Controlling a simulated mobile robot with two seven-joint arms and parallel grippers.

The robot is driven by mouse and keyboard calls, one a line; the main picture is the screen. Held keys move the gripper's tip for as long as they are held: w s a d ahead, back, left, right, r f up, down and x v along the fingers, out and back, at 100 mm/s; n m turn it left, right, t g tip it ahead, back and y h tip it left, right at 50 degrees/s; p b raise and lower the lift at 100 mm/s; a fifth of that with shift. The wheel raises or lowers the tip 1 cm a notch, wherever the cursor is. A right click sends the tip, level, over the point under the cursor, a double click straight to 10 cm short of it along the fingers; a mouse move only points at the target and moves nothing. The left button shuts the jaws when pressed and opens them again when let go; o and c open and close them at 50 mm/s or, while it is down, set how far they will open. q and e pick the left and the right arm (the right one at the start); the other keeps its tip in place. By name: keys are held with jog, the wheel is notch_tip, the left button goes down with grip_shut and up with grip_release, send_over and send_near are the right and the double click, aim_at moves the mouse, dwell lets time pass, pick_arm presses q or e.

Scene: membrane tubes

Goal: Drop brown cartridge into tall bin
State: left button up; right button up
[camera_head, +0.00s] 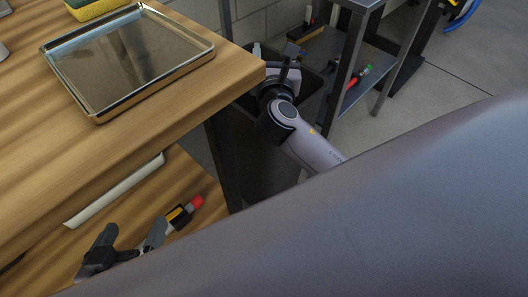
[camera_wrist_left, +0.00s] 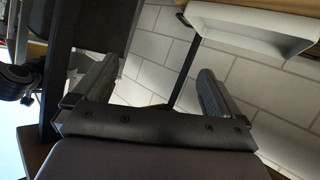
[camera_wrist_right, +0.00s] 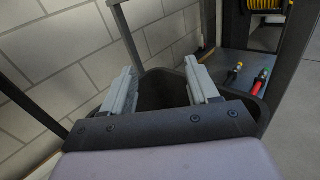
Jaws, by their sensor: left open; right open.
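A tall black bin (camera_wrist_right: 155,92) stands below and ahead of my right gripper (camera_wrist_right: 162,88), its dark opening showing between the two fingers in the right wrist view. In the head view the bin (camera_head: 312,92) is partly covered by my right arm. My right gripper is open, with nothing between its fingers. My left gripper (camera_head: 127,246) is low at the front of the wooden table. In the left wrist view its fingers (camera_wrist_left: 157,90) are open and empty. I cannot make out a brown cartridge in any view, and the bottom of the bin is too dark to read.
The wooden table (camera_head: 120,150) holds a shiny metal tray (camera_head: 73,103) and a yellow sponge (camera_head: 97,8). A red-and-black tool (camera_head: 185,213) lies below. A grey metal shelf (camera_head: 322,50) stands beside the bin with red and green-tipped tools.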

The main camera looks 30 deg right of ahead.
jog(key=v, duration=0.3)
jog(key=shift+s+a+p, duration=0.15)
jog(key=shift+s+p, duration=0.2)
jog(key=shift+s, duration=0.1)
